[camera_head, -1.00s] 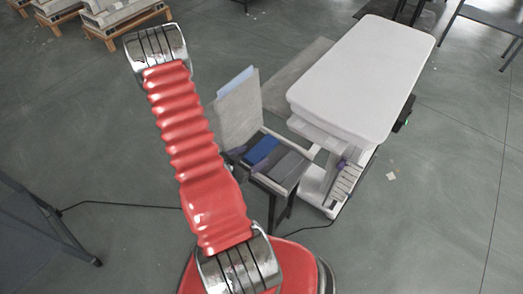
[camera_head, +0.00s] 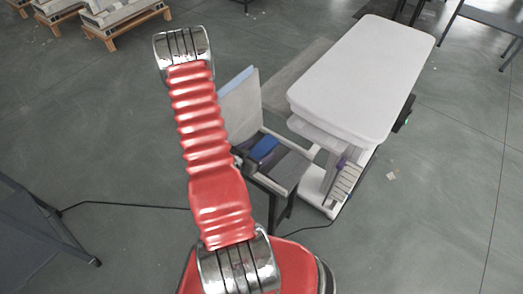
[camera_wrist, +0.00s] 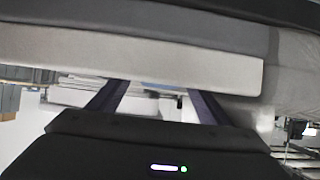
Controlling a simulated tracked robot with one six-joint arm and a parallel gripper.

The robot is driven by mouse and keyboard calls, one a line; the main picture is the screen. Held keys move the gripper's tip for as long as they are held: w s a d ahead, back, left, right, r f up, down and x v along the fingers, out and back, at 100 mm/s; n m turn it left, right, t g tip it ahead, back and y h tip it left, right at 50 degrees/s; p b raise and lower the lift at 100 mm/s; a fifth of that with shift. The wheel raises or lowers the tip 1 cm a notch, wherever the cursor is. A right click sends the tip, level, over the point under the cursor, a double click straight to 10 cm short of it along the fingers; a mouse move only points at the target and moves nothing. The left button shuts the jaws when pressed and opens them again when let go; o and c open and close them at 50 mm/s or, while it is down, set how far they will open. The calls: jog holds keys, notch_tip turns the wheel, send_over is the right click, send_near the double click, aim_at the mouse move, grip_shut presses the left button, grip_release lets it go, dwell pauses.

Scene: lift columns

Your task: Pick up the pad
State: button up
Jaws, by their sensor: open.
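A small blue flat piece (camera_head: 264,149) lies on the dark seat of a chair (camera_head: 282,166) in the head view. It may be the pad; I cannot tell for sure. My gripper's two dark fingers (camera_wrist: 155,101) show in the wrist view, spread apart with nothing clearly between them. A pale grey slab edge (camera_wrist: 130,58) crosses the wrist view just beyond the fingers and covers part of the view. I cannot tell what it belongs to, or whether the fingers touch it. I cannot make out my gripper in the head view, where my red arm covers part of the chair.
A white-topped table (camera_head: 360,75) on a lift column stands right of the chair. A grey mat (camera_head: 296,78) lies behind it. A dark table (camera_head: 38,225) is at the lower left, with a cable on the floor. Wooden pallets (camera_head: 135,30) stand at the back left. Floor at right is open.

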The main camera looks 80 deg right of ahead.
jog(key=shift+c, duration=0.5)
jog(key=c, duration=1.1)
jog(key=shift+r, duration=0.2)
notch_tip(320, 180, up, 28)
jog(key=shift+f, duration=0.2)
dwell(0.8)
jog(key=shift+c, duration=0.3)
